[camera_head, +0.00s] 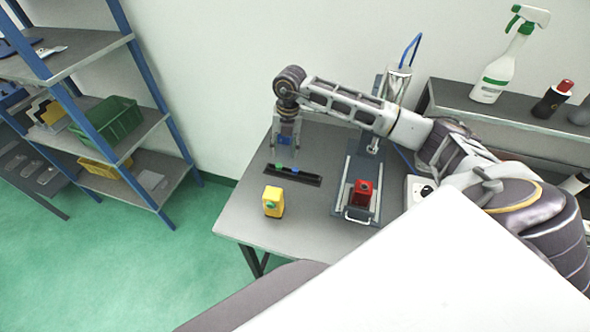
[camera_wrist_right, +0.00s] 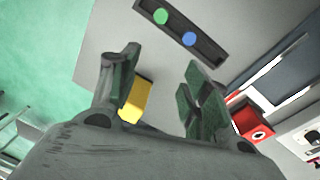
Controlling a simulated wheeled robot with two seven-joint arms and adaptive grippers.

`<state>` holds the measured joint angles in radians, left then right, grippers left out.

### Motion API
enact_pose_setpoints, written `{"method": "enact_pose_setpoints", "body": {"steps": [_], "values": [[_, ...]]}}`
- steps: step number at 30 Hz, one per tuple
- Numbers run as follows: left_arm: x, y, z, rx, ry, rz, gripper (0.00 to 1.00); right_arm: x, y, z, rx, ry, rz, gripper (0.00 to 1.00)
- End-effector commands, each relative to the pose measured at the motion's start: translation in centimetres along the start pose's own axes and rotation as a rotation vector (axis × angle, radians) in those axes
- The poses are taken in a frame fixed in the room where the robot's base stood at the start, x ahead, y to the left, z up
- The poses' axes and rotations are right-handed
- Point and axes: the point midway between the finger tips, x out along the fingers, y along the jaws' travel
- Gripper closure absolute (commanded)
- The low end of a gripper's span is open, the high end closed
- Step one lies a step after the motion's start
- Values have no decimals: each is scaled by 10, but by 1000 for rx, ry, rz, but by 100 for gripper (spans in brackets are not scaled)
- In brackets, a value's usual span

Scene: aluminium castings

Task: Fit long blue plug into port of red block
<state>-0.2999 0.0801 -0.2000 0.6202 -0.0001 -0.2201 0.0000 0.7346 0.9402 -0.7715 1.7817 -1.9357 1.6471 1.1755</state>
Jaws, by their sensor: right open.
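The blue plug (camera_head: 295,170) sits in a dark rack (camera_head: 308,180) on the table, beside a green plug (camera_head: 280,165). In the right wrist view the blue plug (camera_wrist_right: 189,39) shows end-on as a round top, so its length cannot be told. The red block (camera_head: 363,187) stands on a plate at the right of the rack; its round port shows on the red block in the right wrist view (camera_wrist_right: 246,121). My left gripper is not in view.
A yellow block (camera_head: 272,204) stands near the table's front left. A shelf with a spray bottle (camera_head: 497,75) is at the right. Blue-post shelving (camera_head: 150,90) stands left.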

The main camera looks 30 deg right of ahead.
Motion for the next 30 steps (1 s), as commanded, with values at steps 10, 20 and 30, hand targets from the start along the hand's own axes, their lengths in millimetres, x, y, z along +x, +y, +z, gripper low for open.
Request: {"method": "enact_pose_setpoints", "body": {"steps": [10,20,30], "values": [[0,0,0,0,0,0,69,-10,-28,16,53,-36,-99,52],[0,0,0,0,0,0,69,-6,-28,16,52,-34,-98,52],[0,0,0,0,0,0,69,32,-32,17,51,-32,-98,52]]}}
